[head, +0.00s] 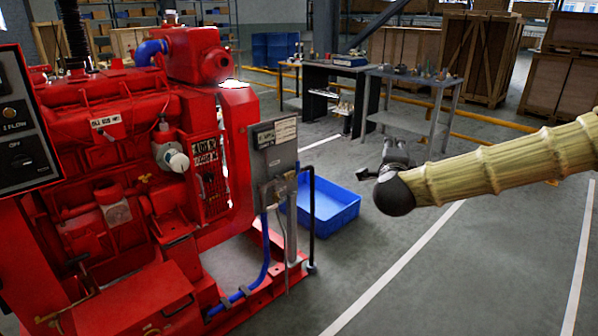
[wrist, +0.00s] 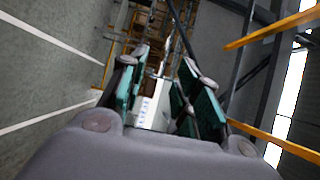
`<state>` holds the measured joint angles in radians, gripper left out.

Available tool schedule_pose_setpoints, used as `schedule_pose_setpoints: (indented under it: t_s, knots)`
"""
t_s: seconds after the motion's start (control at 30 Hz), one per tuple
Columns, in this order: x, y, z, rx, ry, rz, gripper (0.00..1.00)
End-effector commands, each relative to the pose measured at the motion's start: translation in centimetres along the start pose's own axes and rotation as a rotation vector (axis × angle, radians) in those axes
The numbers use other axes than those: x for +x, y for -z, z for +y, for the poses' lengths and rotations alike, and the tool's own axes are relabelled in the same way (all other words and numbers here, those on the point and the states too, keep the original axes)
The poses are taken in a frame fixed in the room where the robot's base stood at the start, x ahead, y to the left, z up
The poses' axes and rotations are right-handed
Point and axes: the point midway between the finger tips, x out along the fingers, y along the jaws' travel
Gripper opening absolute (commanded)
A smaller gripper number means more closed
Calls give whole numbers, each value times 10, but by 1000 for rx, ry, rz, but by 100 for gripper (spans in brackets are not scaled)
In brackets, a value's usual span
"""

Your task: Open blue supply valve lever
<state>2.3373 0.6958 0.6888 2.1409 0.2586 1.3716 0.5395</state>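A blue supply hose (head: 266,250) runs down from the grey panel (head: 275,150) on the red pumpset and bends left along the red base frame. Small blue fittings (head: 240,292) sit on its low run. I cannot make out which part is the valve lever or how it is turned. My gripper (head: 380,172) is in the air right of the panel, apart from the pumpset and hose. In the wrist view its two green-padded fingers (wrist: 163,92) are spread with nothing held. The wrist view does not clearly show the hose.
A blue bin (head: 330,208) stands on the floor right of the pumpset. A black upright pipe (head: 312,215) stands beside the panel. Workbenches (head: 410,82) with small items and wooden crates (head: 480,55) stand behind. The floor at the front right is clear.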

Motion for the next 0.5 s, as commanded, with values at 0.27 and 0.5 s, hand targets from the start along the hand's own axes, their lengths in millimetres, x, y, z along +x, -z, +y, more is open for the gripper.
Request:
schedule_pose_setpoints:
  t_s: [0.27, 0.5]
  knots:
    - [2, 6, -15, 31, 18, 19, 32]
    - [2, 6, -14, 29, 17, 17, 38]
